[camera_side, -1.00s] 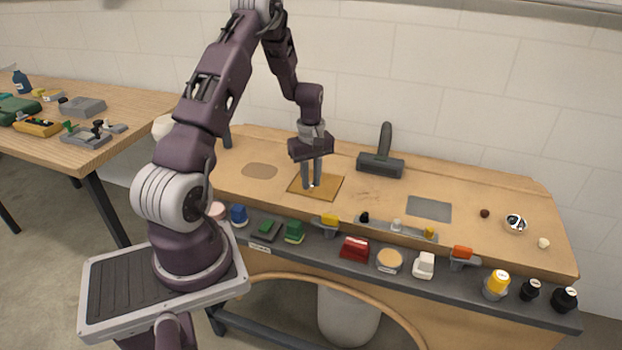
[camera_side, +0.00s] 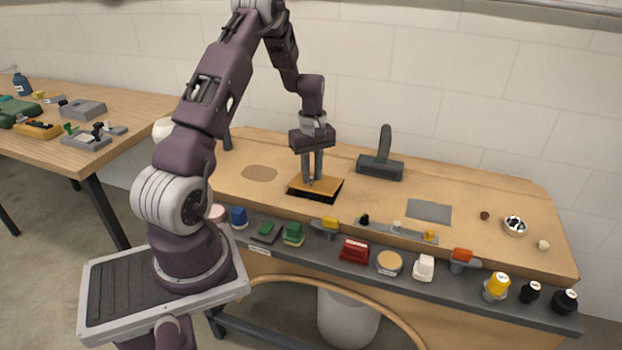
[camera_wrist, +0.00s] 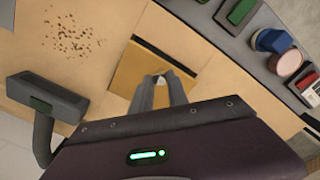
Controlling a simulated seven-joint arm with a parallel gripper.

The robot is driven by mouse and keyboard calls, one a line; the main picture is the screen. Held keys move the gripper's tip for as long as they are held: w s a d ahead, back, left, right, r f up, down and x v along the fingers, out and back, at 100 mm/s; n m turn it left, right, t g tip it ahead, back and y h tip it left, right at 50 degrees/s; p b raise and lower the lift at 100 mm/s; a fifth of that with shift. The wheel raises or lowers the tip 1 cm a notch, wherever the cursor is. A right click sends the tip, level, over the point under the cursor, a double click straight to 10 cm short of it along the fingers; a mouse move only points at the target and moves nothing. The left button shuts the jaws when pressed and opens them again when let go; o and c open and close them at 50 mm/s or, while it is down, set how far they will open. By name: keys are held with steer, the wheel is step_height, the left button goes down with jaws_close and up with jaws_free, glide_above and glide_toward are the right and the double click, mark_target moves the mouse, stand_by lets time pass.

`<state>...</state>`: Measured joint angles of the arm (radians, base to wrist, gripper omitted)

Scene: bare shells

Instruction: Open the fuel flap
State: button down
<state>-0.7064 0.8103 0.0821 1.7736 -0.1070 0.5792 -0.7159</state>
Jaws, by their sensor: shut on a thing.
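The fuel flap is a square tan panel (camera_side: 325,184) set in the bench top. Its near edge is tilted up, and a dark opening (camera_side: 318,197) shows below that edge. In the wrist view the flap (camera_wrist: 130,75) lies under my fingers, with a dark strip along its upper side. My gripper (camera_side: 311,182) points down and is shut at the flap, near its raised edge. In the wrist view the fingertips (camera_wrist: 160,78) are close together on a small pale part of the flap. The grip itself is partly hidden by the fingers.
A grey-handled block tool (camera_side: 380,165) stands right of the flap. A brown oval patch (camera_side: 259,172) lies left, a grey rectangle (camera_side: 429,211) right. Several coloured controls, including a red one (camera_side: 354,250), line the front ledge. Bench top around the flap is mostly clear.

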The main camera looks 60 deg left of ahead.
steer(key=w+a+r, duration=0.1)
steer(key=w, duration=0.1)
steer(key=w+a+r, duration=0.2)
steer(key=shift+w+a+r, duration=0.1)
steer(key=shift+a+r, duration=0.1)
steer(key=shift+w+a+r, duration=0.1)
steer(key=shift+w+a, duration=0.15)
steer(key=shift+w, duration=0.05)
steer(key=w+a, duration=0.5)
steer(key=shift+w+a+f, duration=0.25)
steer(key=shift+w+f, duration=0.05)
steer(key=shift+f, duration=0.1)
steer(key=shift+w+a, duration=0.1)
steer(key=shift+w, duration=0.05)
steer(key=c, duration=1.5)
jaws_free()
steer(key=shift+o, duration=1.1)
